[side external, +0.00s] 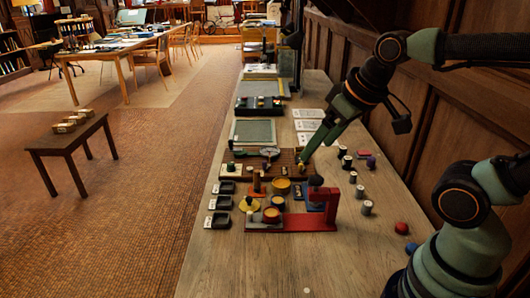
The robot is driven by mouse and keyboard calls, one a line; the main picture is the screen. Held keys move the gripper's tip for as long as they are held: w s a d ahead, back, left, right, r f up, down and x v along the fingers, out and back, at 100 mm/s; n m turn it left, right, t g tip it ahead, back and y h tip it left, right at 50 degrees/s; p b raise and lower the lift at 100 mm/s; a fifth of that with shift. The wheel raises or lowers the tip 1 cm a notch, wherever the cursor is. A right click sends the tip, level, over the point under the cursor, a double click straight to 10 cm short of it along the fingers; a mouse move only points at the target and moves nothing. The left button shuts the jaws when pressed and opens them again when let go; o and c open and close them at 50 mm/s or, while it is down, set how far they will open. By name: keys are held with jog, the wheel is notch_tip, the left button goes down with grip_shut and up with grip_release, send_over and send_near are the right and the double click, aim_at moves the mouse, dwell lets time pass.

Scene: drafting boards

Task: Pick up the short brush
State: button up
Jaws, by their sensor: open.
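I cannot single out the short brush among the many small items on the long wooden bench (262,265). My gripper (304,158) points down and to the left, low over the brown slatted board (285,160) near its right part. It is open, and I see nothing held in it. The gap between the fingers is too small to make out here. Pale and dark small pieces stand on the board to the left of my gripper, along with a grey rounded item (270,153).
A red stand (308,222) with yellow and dark round pieces stands at the front. Dark small trays (224,202) line the left edge. Several small cylinders (367,207) stand at the right. A green board (254,132) lies behind. The bench's front is mostly clear.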

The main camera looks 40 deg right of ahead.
jog(key=shift+c, duration=0.3)
jog(key=shift+c, duration=1.4)
jog(key=m+g, duration=0.6)
jog(key=m, duration=1)
send_over(257, 187)
jog(key=f, duration=1.1)
jog(key=shift+w+d+f, duration=0.2)
jog(key=shift+w+f, duration=0.05)
jog(key=shift+f, duration=0.05)
jog(key=shift+w+f, duration=0.1)
jog(key=shift+f, duration=0.6)
jog(key=f, duration=1.1)
jog(key=shift+d+f, duration=0.1)
jog(key=shift+d, duration=0.1)
